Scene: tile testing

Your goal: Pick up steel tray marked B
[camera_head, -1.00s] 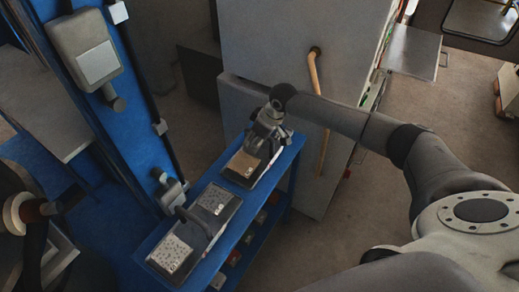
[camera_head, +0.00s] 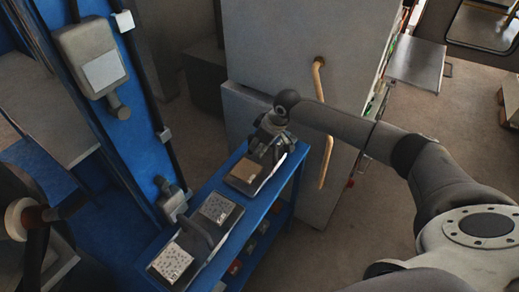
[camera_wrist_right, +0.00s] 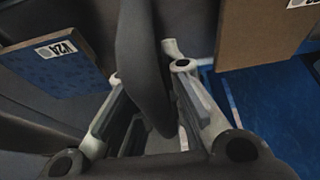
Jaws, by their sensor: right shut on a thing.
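My right gripper (camera_head: 268,148) is over the far end of the blue bench, at a tray (camera_head: 264,182) carrying a brown tile (camera_head: 244,171). In the right wrist view the gripper (camera_wrist_right: 147,75) is shut on a dark curved handle (camera_wrist_right: 143,35) between its fingers. My left gripper is not in view.
A second tray with a dark handle (camera_head: 196,232) and two speckled tiles (camera_head: 217,208) stands nearer on the blue bench (camera_head: 246,225). A grey cabinet (camera_head: 270,55) with a wooden handle (camera_head: 323,120) stands close behind. A blue machine frame (camera_head: 115,100) is at left.

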